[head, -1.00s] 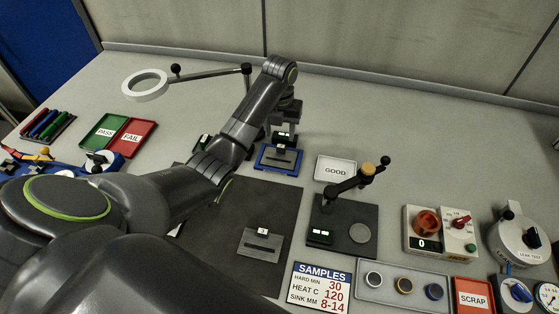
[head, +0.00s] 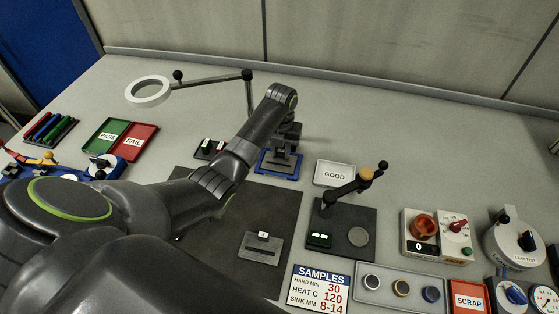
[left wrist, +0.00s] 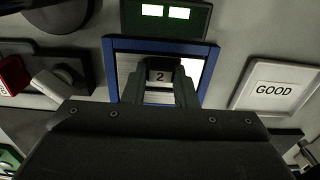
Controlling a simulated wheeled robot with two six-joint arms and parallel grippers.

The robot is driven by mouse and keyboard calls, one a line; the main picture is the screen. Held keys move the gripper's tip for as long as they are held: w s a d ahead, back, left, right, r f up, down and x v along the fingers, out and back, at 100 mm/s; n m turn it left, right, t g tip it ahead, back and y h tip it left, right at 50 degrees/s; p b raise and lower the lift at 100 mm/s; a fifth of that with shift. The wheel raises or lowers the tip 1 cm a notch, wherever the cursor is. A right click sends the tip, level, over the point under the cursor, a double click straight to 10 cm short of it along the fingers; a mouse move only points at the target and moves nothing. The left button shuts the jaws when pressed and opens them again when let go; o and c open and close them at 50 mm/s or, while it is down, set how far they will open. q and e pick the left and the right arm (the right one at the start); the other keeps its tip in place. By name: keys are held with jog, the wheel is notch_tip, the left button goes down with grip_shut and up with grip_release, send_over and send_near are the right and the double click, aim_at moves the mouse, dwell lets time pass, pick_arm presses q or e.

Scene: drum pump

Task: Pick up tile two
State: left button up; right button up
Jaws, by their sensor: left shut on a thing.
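Tile two (left wrist: 160,76), a small tile with a block marked "2", shows between the fingertips in the left wrist view. It lies within a blue-rimmed holder (left wrist: 113,62), which also shows in the head view (head: 263,167). My left gripper (left wrist: 160,92) is shut on the tile's numbered block. In the head view my left gripper (head: 283,149) reaches down over the blue holder and hides part of the tile. Whether the tile is lifted off the holder cannot be told. My right gripper is not in view.
Another grey tile (head: 260,250) lies on the dark mat (head: 215,240). A GOOD tray (head: 335,173) stands right of the holder, and a black tester base (head: 335,225) in front. A ring magnifier (head: 148,91) stands at the back left. The back right counter is clear.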

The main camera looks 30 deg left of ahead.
pick_arm(q)
grip_shut()
